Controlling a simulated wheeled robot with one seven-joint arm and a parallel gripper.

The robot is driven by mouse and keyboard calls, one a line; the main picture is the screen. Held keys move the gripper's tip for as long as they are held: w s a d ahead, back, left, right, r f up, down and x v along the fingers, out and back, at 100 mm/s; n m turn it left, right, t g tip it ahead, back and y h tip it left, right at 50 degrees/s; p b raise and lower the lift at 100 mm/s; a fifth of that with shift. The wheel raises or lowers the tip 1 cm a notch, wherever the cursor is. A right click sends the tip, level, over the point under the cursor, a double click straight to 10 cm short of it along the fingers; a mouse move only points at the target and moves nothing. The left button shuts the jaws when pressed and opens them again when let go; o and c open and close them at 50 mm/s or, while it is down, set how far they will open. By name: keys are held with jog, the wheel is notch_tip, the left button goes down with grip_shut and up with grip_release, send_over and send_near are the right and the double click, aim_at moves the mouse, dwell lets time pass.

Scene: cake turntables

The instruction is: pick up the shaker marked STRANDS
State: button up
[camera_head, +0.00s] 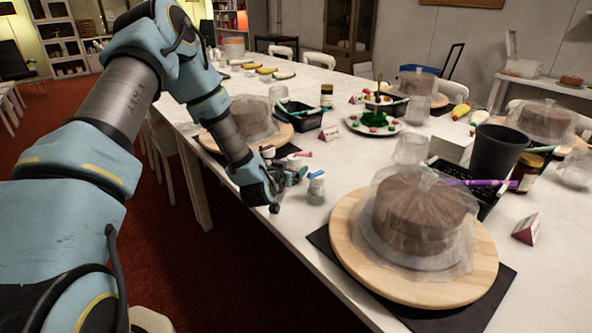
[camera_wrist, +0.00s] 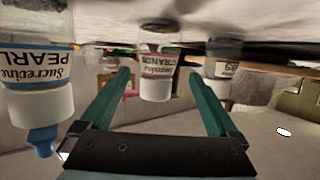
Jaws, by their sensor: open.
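In the wrist view, which shows things upside down, the shaker marked STRANDS (camera_wrist: 157,68) has a red-edged label and a white top. It appears between the two green fingers of my gripper (camera_wrist: 159,76), toward the tips, and the gripper is open and empty. In the head view my gripper (camera_head: 284,190) is low over the table's near edge, and I cannot clearly make out the STRANDS shaker there. The shaker marked PEARL (camera_wrist: 36,70), with a blue cap, is at the wrist view's left; a blue-capped shaker (camera_head: 316,190) stands right of my gripper in the head view.
Another shaker (camera_wrist: 222,68) stands at the wrist view's right. A bagged cake (camera_head: 420,212) on a wooden board (camera_head: 352,240) is at the front right. Another bagged cake (camera_head: 250,118) stands behind my gripper. A black tray (camera_head: 302,120) and a candy plate (camera_head: 352,124) lie farther back.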

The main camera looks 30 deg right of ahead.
jog(key=shift+r+p+x, duration=0.2)
jog(key=shift+p+x, duration=1)
jog(key=shift+x, duration=1.85)
jog(key=shift+s+d, duration=0.1)
jog(key=shift+d, duration=0.05)
grip_shut()
jog(key=shift+r, duration=0.1)
